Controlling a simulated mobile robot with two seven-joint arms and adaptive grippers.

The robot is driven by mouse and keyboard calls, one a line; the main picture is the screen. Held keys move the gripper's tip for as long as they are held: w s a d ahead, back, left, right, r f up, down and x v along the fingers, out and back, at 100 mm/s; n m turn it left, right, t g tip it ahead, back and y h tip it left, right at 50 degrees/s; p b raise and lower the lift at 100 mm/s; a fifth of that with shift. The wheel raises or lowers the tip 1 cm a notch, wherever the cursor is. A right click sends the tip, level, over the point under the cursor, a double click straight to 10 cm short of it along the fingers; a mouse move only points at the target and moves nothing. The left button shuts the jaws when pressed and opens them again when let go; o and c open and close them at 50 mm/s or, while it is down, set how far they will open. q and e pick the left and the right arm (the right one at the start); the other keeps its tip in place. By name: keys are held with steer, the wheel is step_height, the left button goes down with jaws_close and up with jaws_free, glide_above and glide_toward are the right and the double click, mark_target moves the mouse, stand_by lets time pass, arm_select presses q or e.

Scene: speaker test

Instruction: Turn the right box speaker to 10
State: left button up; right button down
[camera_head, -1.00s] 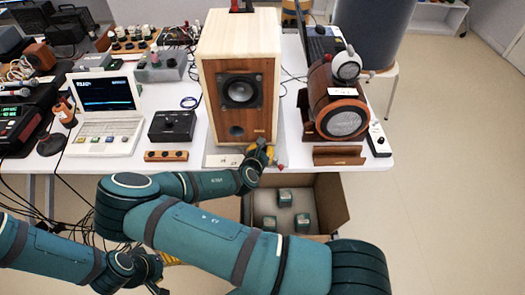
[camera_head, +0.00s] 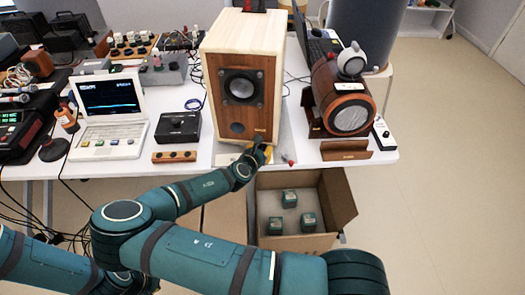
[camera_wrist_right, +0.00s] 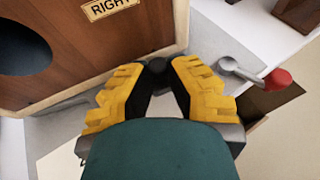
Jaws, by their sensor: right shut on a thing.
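The right box speaker (camera_head: 226,108) is a tall wooden box with a brown front and a dark round cone, upright at the table's front. Its label "RIGHT" (camera_wrist_right: 110,8) shows in the right wrist view. My right gripper (camera_head: 262,152), with yellow fingers, is low at the speaker's front right corner. In the right wrist view my right gripper (camera_wrist_right: 158,76) is shut on a small dark round knob (camera_wrist_right: 157,67) beside the speaker's lower edge. The knob's pointer and scale cannot be read. My left arm is at the lower left of the head view; its gripper is mostly hidden.
A lever with a red end (camera_wrist_right: 277,79) is close to the right of my right gripper. A barrel-shaped speaker (camera_head: 340,100) stands to the right. A laptop (camera_head: 109,108) and black box (camera_head: 178,127) stand to the left. An open carton (camera_head: 338,198) is below the table edge.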

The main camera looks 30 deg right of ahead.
steer(key=c, duration=0.9)
jaws_free()
steer(key=shift+d+f, duration=0.1)
steer(key=v, duration=1.2)
